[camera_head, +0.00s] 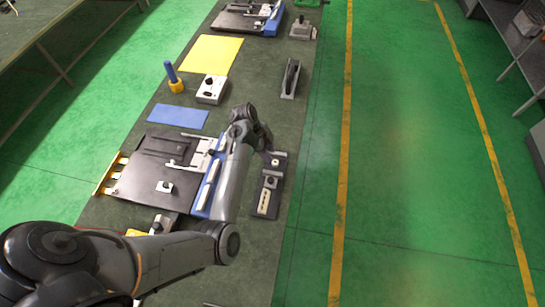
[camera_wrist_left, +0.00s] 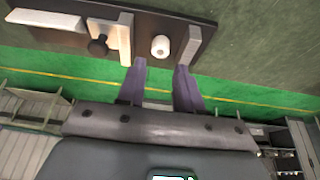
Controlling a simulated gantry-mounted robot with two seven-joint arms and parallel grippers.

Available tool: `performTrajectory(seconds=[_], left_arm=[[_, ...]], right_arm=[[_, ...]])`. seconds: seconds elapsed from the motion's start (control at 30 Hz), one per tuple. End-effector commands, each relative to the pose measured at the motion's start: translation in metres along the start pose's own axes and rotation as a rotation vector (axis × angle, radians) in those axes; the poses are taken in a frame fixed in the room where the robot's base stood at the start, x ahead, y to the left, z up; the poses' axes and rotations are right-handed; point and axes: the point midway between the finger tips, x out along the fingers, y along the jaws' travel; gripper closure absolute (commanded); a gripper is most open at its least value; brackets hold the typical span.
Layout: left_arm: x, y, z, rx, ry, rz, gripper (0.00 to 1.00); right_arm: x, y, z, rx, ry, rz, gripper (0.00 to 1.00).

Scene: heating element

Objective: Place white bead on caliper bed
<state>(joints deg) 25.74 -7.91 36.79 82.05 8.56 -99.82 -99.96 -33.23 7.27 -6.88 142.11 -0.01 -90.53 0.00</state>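My left arm reaches across the bench in the head view, and my left gripper (camera_head: 270,153) is at the far end of the dark caliper (camera_head: 264,201). In the left wrist view my left gripper (camera_wrist_left: 160,66) is open, its two fingers apart with nothing between them. A small white bead (camera_wrist_left: 160,46) is just beyond the fingertips, on the dark caliper bed (camera_wrist_left: 146,20). It lies between a pale jaw block (camera_wrist_left: 125,38) and a pale end post (camera_wrist_left: 192,45). Whether it touches the bed is hard to tell. My right gripper is not in view.
A black knob (camera_wrist_left: 97,46) and a pale bar (camera_wrist_left: 45,18) are on the same bed. A black panel with a blue edge (camera_head: 145,175) lies left of the caliper. A blue mat (camera_head: 178,116) and a white box (camera_head: 212,89) are farther back. Green floor is right of the bench.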

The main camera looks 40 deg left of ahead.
Motion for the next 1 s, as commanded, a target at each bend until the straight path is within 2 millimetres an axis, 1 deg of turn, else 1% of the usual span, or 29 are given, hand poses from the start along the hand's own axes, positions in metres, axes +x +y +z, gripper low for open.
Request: performTrajectory(seconds=[0.03, 0.1, 0.3, 0.47, 0.57, 0.67, 0.77, 0.87, 0.97, 1.0], left_arm=[[-0.011, -0.001, 0.000, 0.000, 0.000, -0.004, 0.65], [-0.023, -0.001, 0.001, 0.001, -0.001, -0.004, 0.65], [-0.051, -0.001, 0.001, 0.000, -0.001, -0.003, 0.65], [-0.063, 0.002, 0.004, -0.016, -0.015, -0.007, 0.65], [-0.065, 0.009, 0.015, -0.067, -0.062, -0.029, 0.65], [-0.065, 0.024, 0.030, -0.157, -0.142, -0.078, 0.65], [-0.063, 0.048, 0.043, -0.268, -0.227, -0.155, 0.65], [-0.059, 0.082, 0.045, -0.376, -0.281, -0.246, 0.65], [-0.054, 0.123, 0.038, -0.472, -0.288, -0.322, 0.65], [-0.051, 0.141, 0.034, -0.507, -0.278, -0.343, 0.65]], right_arm=[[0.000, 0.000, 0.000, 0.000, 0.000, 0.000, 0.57], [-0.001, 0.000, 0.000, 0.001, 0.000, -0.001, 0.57], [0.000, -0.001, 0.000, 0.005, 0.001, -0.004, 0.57], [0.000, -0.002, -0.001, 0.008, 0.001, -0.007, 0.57], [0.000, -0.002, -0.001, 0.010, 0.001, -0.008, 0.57], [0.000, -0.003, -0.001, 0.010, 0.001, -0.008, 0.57], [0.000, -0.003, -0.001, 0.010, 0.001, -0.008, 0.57], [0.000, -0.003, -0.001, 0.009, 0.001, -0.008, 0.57], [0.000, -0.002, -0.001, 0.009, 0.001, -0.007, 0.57], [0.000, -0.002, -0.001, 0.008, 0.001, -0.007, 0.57]])
